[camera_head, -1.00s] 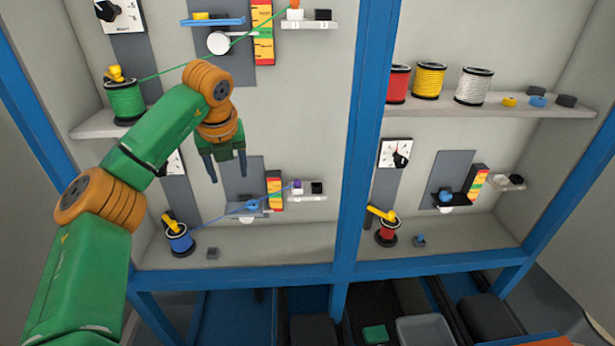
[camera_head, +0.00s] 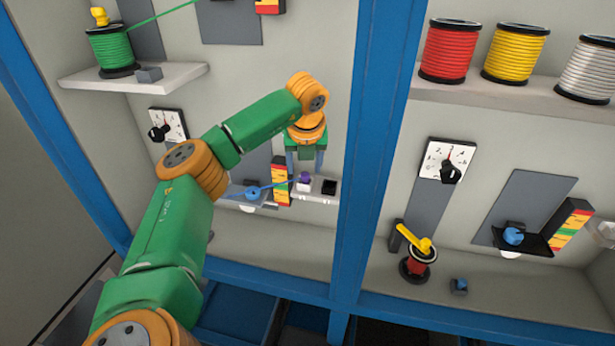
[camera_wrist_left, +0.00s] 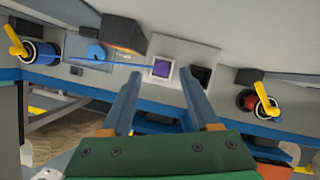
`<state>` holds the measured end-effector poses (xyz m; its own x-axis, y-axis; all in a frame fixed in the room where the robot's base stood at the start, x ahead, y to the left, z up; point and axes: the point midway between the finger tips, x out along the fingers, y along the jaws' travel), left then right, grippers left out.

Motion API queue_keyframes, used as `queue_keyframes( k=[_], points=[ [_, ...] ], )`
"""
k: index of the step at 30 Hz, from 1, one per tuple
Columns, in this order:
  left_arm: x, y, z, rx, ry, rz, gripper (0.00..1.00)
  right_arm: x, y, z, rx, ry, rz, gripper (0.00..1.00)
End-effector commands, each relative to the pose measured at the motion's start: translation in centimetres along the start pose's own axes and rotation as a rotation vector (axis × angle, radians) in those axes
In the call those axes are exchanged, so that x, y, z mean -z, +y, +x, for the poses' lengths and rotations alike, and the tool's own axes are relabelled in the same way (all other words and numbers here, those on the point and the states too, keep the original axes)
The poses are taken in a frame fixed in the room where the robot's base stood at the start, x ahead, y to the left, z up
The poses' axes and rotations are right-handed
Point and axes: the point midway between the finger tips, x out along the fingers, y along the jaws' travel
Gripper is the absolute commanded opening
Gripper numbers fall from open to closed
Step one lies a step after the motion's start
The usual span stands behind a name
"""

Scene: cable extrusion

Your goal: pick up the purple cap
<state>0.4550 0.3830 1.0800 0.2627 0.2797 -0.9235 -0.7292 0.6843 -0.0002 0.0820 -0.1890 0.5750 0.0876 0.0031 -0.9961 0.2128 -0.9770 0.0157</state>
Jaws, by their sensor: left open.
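The purple cap (camera_head: 304,177) sits on a white block on the small white shelf (camera_head: 312,196) in the lower left bay. In the left wrist view the purple cap (camera_wrist_left: 161,69) shows as a square top in a white surround. My left gripper (camera_head: 305,166) is open and empty, pointing down just above and around the cap's place in the head view. In the left wrist view its fingertips (camera_wrist_left: 160,77) stand either side of the cap, apart from it. My right gripper is not in view.
A black block (camera_head: 328,187) stands beside the cap on the right. A blue cable (camera_head: 272,187) runs from the blue wheel (camera_head: 252,193) to the cap. A red, yellow and green gauge (camera_head: 282,180) is close on the left. The blue post (camera_head: 372,130) rises to the right.

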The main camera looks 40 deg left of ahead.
Motion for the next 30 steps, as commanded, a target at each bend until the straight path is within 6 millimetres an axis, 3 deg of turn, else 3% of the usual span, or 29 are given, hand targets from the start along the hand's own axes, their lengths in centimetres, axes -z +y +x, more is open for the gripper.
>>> queue_keyframes(
  k=[1,5,11,18,30],
  points=[
    [0.1,0.0,0.5,-0.004,0.004,0.0,0.61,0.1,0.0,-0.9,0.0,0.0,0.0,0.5],
    [0.1,0.0,2.3,0.0,0.001,-0.001,0.61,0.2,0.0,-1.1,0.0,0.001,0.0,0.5],
    [0.1,0.0,2.6,0.001,0.0,-0.001,0.61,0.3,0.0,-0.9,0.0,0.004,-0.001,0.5],
    [0.1,-0.1,2.5,0.001,0.0,-0.001,0.0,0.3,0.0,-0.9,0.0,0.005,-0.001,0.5],
    [-0.2,-0.1,2.0,0.003,-0.003,-0.001,0.0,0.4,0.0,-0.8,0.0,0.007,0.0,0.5]
  ],
)
